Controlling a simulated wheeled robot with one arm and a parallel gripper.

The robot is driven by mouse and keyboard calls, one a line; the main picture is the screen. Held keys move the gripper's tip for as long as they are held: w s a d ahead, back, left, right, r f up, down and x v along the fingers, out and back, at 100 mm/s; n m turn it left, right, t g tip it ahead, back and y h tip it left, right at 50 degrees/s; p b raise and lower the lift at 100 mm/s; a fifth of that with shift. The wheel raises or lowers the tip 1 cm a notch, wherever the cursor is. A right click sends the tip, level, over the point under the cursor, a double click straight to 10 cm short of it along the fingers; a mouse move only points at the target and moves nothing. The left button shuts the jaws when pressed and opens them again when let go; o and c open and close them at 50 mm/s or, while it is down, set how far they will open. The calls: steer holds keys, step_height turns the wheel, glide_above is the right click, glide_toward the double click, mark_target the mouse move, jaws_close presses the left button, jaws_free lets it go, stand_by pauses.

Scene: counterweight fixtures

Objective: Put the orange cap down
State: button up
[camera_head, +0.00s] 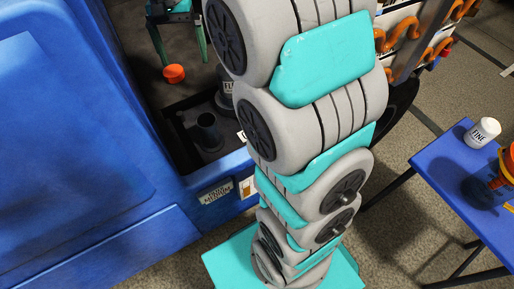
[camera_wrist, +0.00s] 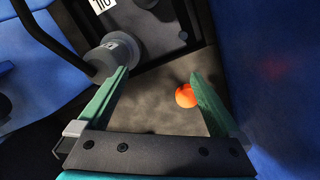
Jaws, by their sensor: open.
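The orange cap (camera_head: 173,73) is on a dark grey surface inside the blue housing, at upper left in the head view. It also shows in the wrist view (camera_wrist: 186,95), between the fingers and nearer the right one. My gripper (camera_head: 183,61) is open, with its teal fingers pointing down above the surface close to the cap. In the wrist view my gripper (camera_wrist: 158,76) shows a wide gap between its fingers, and neither finger appears to grip the cap. The cap looks at rest on the surface.
A black recess (camera_head: 178,118) with an upright dark cylinder (camera_head: 208,133) lies nearer than the cap. The blue housing wall (camera_head: 70,120) stands at left. A blue table (camera_head: 445,170) at right holds a white canister (camera_head: 483,132) and an orange object (camera_head: 507,165).

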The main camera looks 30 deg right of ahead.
steer(key=s+f+n, duration=0.3)
steer(key=s+f, duration=0.1)
steer(key=s, duration=1)
steer(key=s+d+f+n+g, duration=0.1)
steer(key=s+f, duration=0.4)
steer(key=s, duration=1)
steer(key=shift+s+d+n, duration=0.2)
steer(key=shift+s+n, duration=0.05)
steer(key=shift+n, duration=0.65)
steer(key=shift+c, duration=0.2)
